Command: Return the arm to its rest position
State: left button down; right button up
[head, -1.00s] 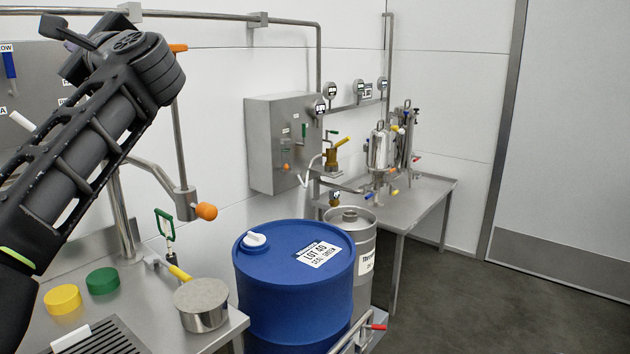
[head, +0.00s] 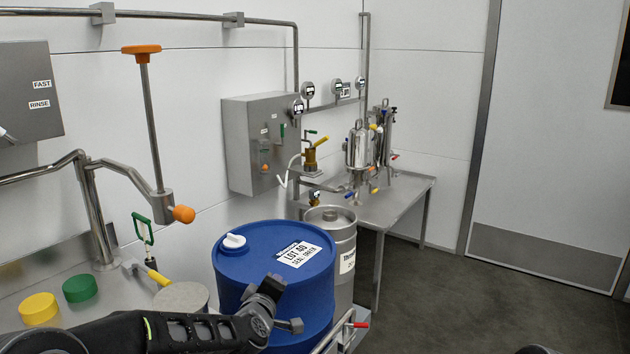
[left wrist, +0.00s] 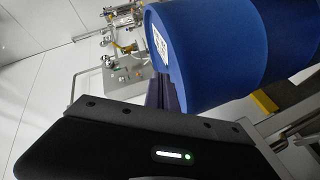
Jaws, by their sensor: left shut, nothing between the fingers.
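My left arm (head: 190,333) comes in low from the left edge in the head view. Its far end lies in front of the blue drum (head: 235,262) and covers part of the drum's side. In the left wrist view my left gripper (left wrist: 164,92) is shut and empty, close to the blue drum (left wrist: 225,60). I cannot tell whether it touches the drum. My right gripper is not in view.
A steel pot (head: 181,297), yellow lid (head: 39,308) and green lid (head: 80,288) sit on the left bench. An orange-tipped lever (head: 150,120) rises above it. A steel keg (head: 340,245) stands behind the drum. Open floor (head: 440,310) lies to the right.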

pick_arm(q)
jog(key=s+d+f+m+g+h, duration=0.15)
jog(key=s+f+m+g, duration=0.35)
jog(key=s+f, duration=0.95)
jog(key=s+d+f+m+g+h, duration=0.15)
jog(key=s+f+m+g, duration=0.3)
jog(key=s+f, duration=1.05)
jog(key=s+f+g, duration=0.2)
jog(key=s+f, duration=0.3)
jog(key=s, duration=0.3)
jog(key=s+f+g, duration=0.3)
jog(key=s+f, duration=0.2)
jog(key=s, duration=0.4)
notch_tip(320, 180, up, 13)
jog(key=w+p, duration=0.1)
jog(key=p, duration=1.2)
jog(key=shift+a, duration=0.45)
jog(key=shift+w, duration=0.1)
